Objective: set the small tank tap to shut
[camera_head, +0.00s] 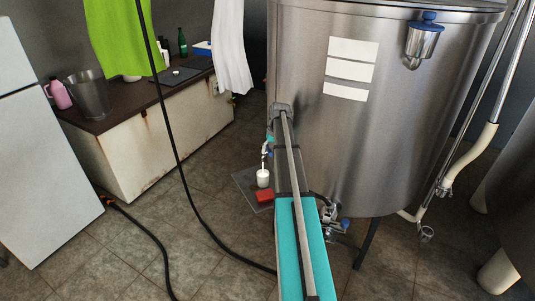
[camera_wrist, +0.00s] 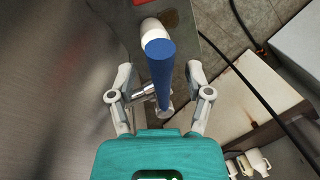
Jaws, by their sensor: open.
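The small tank tap has a long blue lever (camera_wrist: 161,75) and a metal body (camera_wrist: 143,91), seen in the wrist view. My gripper (camera_wrist: 160,72) is open, with one finger on each side of the lever. I cannot tell whether either finger touches it. In the head view the tap (camera_head: 265,151) shows low at the left side of the steel tank (camera_head: 340,130), partly hidden by my arm. A white cup (camera_head: 263,178) stands below it, with a thin white streak between tap and cup. The cup's white rim (camera_wrist: 152,28) shows beyond the lever in the wrist view.
Another blue-handled valve (camera_head: 343,224) sits at the tank's bottom. A black hose (camera_head: 180,160) hangs at the left. A counter (camera_head: 150,145) stands farther left, with open tiled floor between.

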